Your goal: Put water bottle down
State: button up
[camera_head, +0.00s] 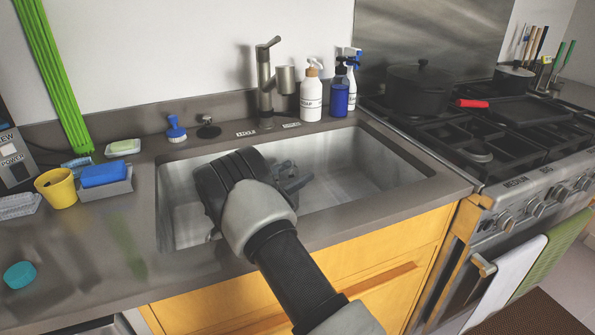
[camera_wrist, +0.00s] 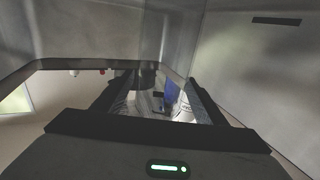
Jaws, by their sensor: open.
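My gripper (camera_head: 290,178) is over the sink basin (camera_head: 350,160), its dark fingers apart and pointing to the right. In the wrist view the two fingers stand apart, with my gripper's gap (camera_wrist: 160,92) showing no solid thing held. A faint, see-through upright shape (camera_wrist: 166,40) shows beyond the fingers in the wrist view; I cannot tell if it is the water bottle or the sink wall. No water bottle can be made out for sure in the head view, where my wrist hides part of the basin.
Behind the sink stand a faucet (camera_head: 265,80), a white soap bottle (camera_head: 311,95), a blue bottle (camera_head: 339,92) and a spray bottle. A yellow cup (camera_head: 56,188) and sponges (camera_head: 103,173) are at left. The stove (camera_head: 470,145) with pots is at right. The front left counter is mostly free.

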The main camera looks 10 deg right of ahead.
jog(key=p+v, duration=0.1)
jog(key=v, duration=0.9)
jog(key=shift+s+a, duration=0.15)
jog(key=shift+a, duration=0.05)
